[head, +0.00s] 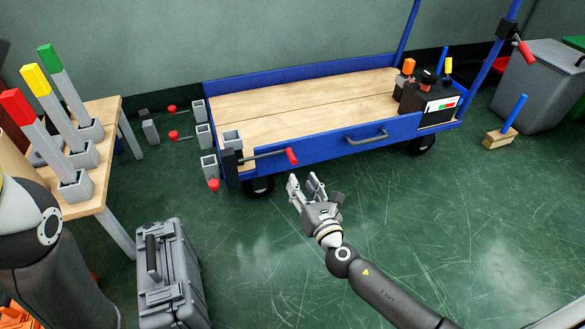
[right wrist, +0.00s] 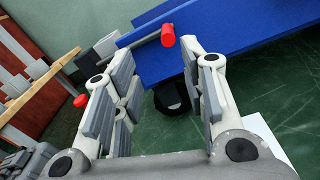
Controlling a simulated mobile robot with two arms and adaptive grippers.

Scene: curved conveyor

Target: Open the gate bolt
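The gate bolt is a grey rod (head: 262,155) with a red knob (head: 291,156), level along the front left corner of the blue cart (head: 340,143). Its left end meets a dark bracket (head: 231,170) at the corner. My right gripper (head: 304,181) is open and empty, just below and right of the red knob, apart from it. In the right wrist view the knob (right wrist: 168,35) shows beyond the fingers (right wrist: 157,58), nearer the right one, with the rod running left. My left arm shows at the left edge; its gripper is out of view.
A wooden bench (head: 107,112) with red, yellow and green-topped posts stands left. A grey case (head: 168,275) is on the floor in front of it. Smaller red knobs (head: 213,185) show left of the cart. A dark box (head: 428,97) sits on the cart.

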